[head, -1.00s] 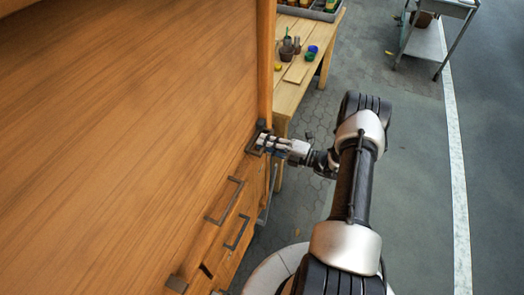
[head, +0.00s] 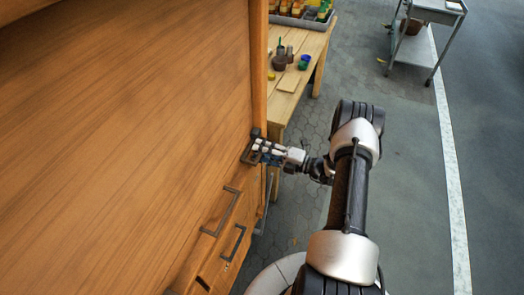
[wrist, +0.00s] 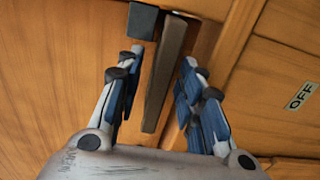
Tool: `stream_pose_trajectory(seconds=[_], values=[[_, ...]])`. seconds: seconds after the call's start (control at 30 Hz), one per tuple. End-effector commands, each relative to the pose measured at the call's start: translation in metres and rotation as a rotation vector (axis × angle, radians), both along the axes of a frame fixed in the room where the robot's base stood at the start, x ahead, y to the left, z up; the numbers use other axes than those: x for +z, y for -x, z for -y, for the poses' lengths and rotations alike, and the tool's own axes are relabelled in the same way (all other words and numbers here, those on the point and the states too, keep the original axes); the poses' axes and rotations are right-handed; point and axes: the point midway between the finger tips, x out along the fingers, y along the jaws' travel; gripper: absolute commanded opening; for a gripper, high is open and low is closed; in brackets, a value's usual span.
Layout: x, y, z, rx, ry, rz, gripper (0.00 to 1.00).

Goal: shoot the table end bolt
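A dark grey metal bar (wrist: 165,75) stands out from the orange wooden front in the wrist view, with a square dark block (wrist: 143,21) at its upper end. I take this fitting to be the bolt, but cannot tell for sure. My gripper (wrist: 162,58) is open, with one blue-padded finger on each side of the bar. Gaps show between the bar and both fingers. In the head view, my gripper (head: 262,150) is at the far end of the wooden front, and its fingers partly hide the fitting there.
Two dark handles, one larger (head: 222,210) and one smaller (head: 233,243), sit nearer on the wooden front. An "OFF" label (wrist: 301,96) is at the right in the wrist view. A wooden table (head: 305,75) with pots stands beyond, and a grey trolley (head: 425,20) farther right. Paved floor is clear.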

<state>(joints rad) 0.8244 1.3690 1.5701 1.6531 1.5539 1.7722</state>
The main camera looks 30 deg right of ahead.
Motion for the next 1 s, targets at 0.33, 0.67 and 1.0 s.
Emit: stream_pose_trajectory(seconds=[0.33, 0.67, 1.0], values=[[0.0, 0.042, 0.035, -0.006, 0.0, 0.0, 0.35], [0.0, 0.087, 0.069, -0.003, 0.001, 0.001, 0.35], [0.0, 0.094, 0.074, -0.001, 0.0, 0.0, 0.35]])
